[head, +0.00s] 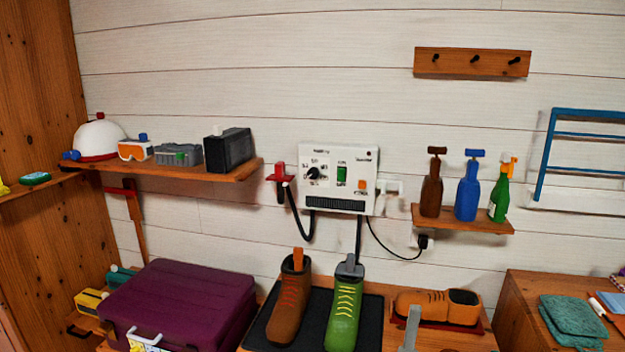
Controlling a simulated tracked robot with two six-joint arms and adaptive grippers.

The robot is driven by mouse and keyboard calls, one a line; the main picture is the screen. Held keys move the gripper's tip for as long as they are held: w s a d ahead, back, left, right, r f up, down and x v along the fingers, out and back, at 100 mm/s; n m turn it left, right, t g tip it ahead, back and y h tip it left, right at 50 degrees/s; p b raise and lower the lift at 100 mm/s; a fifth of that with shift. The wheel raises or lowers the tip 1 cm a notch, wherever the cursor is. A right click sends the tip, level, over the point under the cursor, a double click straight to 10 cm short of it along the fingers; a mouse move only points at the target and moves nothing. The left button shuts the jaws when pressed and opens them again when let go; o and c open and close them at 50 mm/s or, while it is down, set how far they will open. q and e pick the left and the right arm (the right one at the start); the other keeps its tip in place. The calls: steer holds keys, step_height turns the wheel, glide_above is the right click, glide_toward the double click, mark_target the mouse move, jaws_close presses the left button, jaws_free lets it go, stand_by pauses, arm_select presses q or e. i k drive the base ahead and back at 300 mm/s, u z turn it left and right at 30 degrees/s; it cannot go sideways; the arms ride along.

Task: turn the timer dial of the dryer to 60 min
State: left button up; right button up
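The dryer (339,158) is a white box mounted on the plank wall near the middle of the head view. Its timer dial (313,173) is a small black knob on the left of the front panel, with printed marks around it. The marks are too small to read surely, and I cannot tell where the dial points. A green switch (342,175), an orange button (361,185) and a small dark red lamp (369,153) are right of the dial. A dark vent (335,204) runs below. Neither gripper shows, and nothing covers the dial.
Below the dryer, a brown shoe (288,303) and a green shoe (343,314) stand on a black mat (257,331). Black hoses hang above them. A loaded shelf (230,176) is left, a bottle shelf (462,222) right. A purple case (180,303) stands lower left.

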mark_target(314, 173)
steer(key=u, duration=0.95)
steer(key=i, duration=0.95)
steer(key=z, duration=0.35)
